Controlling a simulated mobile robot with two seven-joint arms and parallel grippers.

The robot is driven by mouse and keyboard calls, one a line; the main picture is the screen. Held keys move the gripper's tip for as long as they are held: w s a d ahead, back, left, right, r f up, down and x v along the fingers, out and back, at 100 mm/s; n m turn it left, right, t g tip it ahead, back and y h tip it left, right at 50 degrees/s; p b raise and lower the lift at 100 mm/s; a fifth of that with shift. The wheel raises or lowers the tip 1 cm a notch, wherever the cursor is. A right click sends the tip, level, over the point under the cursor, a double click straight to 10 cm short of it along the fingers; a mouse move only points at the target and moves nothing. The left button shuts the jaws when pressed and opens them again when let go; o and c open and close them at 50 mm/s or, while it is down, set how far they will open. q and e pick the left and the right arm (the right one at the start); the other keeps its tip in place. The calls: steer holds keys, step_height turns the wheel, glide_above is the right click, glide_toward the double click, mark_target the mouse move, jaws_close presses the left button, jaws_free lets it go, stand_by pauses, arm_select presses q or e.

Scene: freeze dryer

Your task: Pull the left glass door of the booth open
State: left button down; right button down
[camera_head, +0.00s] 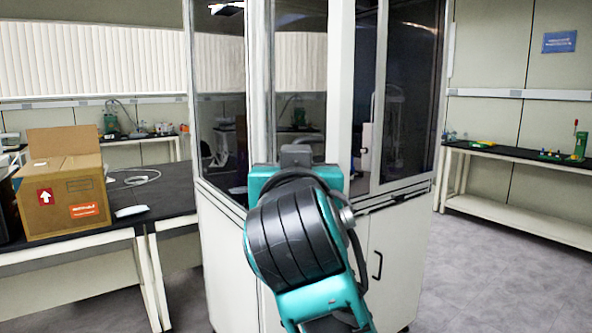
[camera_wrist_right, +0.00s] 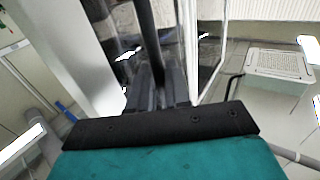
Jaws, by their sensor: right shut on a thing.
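The booth (camera_head: 225,250) stands in the middle of the head view, with tall glass panels in white frames above white cabinets. The left glass door (camera_head: 300,85) is behind my right arm, which hides its lower part. In the right wrist view, my right gripper (camera_wrist_right: 158,88) is shut on a dark upright bar, the door handle (camera_wrist_right: 145,35), between white-framed glass edges. In the head view my right forearm and wrist hide the grip and the handle. My left gripper is in neither view.
A cardboard box (camera_head: 65,195) sits on the dark-topped bench (camera_head: 165,205) to the left. A low bench (camera_head: 520,158) with small green and yellow items runs along the right wall. Grey floor (camera_head: 480,265) is clear to the right of the booth.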

steer(key=c, duration=1.3)
jaws_free()
steer(key=shift+s, duration=0.1)
steer(key=s, duration=1.2)
steer(key=shift+s+d, duration=0.15)
steer(key=shift+s, duration=0.2)
